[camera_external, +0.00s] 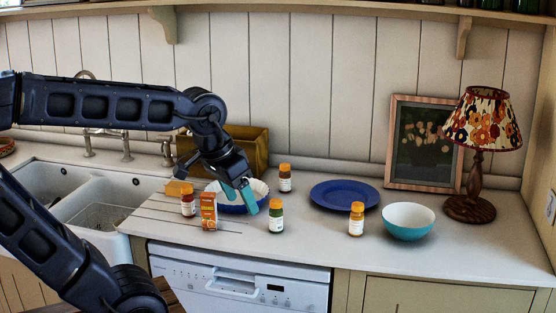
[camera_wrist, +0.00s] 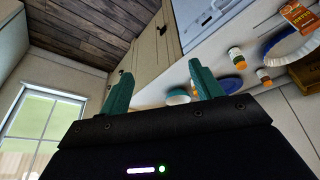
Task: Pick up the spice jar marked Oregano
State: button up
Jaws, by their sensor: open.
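Several small spice jars with orange caps stand upright on the counter in the external view; no label is readable, so I cannot tell which is Oregano. One has a green label (camera_external: 276,217), one a dark red label (camera_external: 188,203), one a dark brown label (camera_external: 285,180) and one a pale yellowish label (camera_external: 356,222). My gripper (camera_external: 241,199) is open and empty, above the counter in front of the white and blue bowl, up and left of the green-label jar. In the wrist view my gripper (camera_wrist: 160,69) has its teal fingers spread with no jar between them.
An orange box (camera_external: 208,212) stands beside the dark red jar. A blue-rimmed bowl (camera_external: 238,207) and wooden crate (camera_external: 247,146) are behind. A blue plate (camera_external: 344,195), turquoise bowl (camera_external: 409,222) and lamp (camera_external: 479,135) are right. The sink (camera_external: 108,200) is left. The front right counter is clear.

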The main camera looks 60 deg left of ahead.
jog(key=w+a+n+g, duration=0.1)
jog(key=w+a+n, duration=0.45)
jog(key=w, duration=0.45)
jog(key=n+g, duration=0.3)
jog(key=n, duration=0.8)
send_over(276, 199)
jog(key=f, duration=1.3)
jog(key=shift+s+d+f, duration=0.3)
jog(key=shift+d, duration=0.05)
jog(key=shift+a+f, duration=0.3)
jog(key=shift+f, duration=0.3)
notch_tip(276, 199, down, 5)
jog(key=shift+w+r, duration=0.1)
jog(key=shift+r, duration=0.05)
jog(key=shift+w+a+f, duration=0.1)
jog(key=shift+f, duration=1.25)
jog(key=shift+w+f, duration=0.1)
jog(key=shift+f, duration=1.25)
jog(key=c, duration=1.2)
jog(key=shift+r, duration=0.15)
jog(key=shift+c, duration=0.2)
